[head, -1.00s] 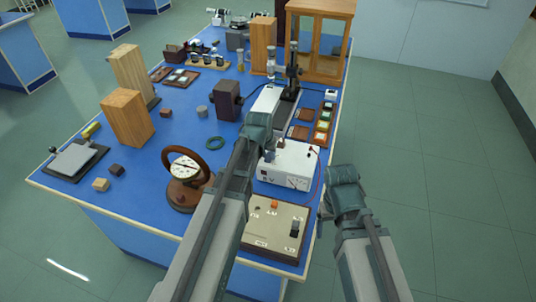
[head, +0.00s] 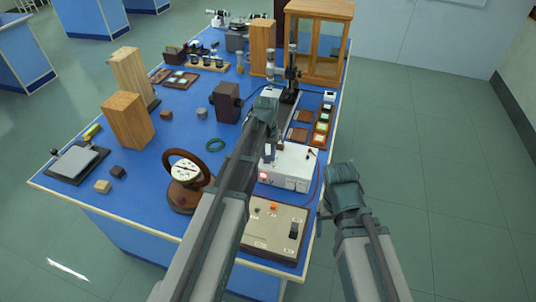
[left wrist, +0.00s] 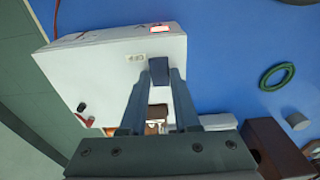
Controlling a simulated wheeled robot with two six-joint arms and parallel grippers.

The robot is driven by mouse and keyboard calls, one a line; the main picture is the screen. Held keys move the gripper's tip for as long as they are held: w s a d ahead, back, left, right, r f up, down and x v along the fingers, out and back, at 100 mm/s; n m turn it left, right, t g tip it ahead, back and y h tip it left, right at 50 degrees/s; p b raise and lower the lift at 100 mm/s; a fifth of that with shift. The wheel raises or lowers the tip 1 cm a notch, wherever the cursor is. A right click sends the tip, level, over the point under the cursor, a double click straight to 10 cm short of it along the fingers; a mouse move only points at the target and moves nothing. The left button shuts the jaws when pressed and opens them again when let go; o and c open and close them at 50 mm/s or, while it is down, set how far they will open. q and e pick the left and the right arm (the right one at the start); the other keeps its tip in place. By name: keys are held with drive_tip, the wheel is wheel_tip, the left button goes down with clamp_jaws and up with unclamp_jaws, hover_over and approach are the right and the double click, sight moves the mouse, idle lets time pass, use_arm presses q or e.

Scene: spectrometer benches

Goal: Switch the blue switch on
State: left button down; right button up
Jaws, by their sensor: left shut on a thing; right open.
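The blue switch (left wrist: 158,70) is a small dark-blue block on top of the white power box (left wrist: 100,70), seen in the left wrist view between my fingertips. My left gripper (left wrist: 159,78) is shut on it. In the head view my left gripper (head: 269,153) reaches down at the left part of the white power box (head: 297,160), and its fingers largely hide the switch. A red lamp (head: 264,177) glows on the box's front; a red display (left wrist: 160,29) shows in the wrist view. My right gripper (head: 325,212) is open beside the table's right edge, apart from everything.
A beige switch panel (head: 262,240) with an orange and a black switch lies in front of the box. A microscope-like stand (head: 292,75) is behind. A red cable runs along the box's right side.

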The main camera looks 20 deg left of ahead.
sight(267, 161)
use_arm(q)
drive_tip(key=c, duration=0.6)
unclamp_jaws()
drive_tip(key=shift+c, duration=0.2)
wheel_tip(267, 161, up, 14)
drive_tip(key=s+p, duration=0.1)
drive_tip(key=p, duration=1.2)
drive_tip(key=shift+s+f+p, duration=0.15)
drive_tip(key=shift+s+p, duration=0.05)
drive_tip(key=shift+p, duration=0.15)
drive_tip(key=s+d+f+m+b, duration=0.1)
drive_tip(key=s+d+f+b, duration=0.1)
drive_tip(key=s+d, duration=0.2)
drive_tip(key=s+d+f+m+g+b, duration=0.1)
drive_tip(key=s+d, duration=0.4)
drive_tip(key=s, duration=0.5)
drive_tip(key=s+d+f+m+y+b, duration=0.1)
drive_tip(key=s+d+f+b, duration=0.2)
drive_tip(key=s, duration=0.5)
drive_tip(key=shift+d, duration=0.65)
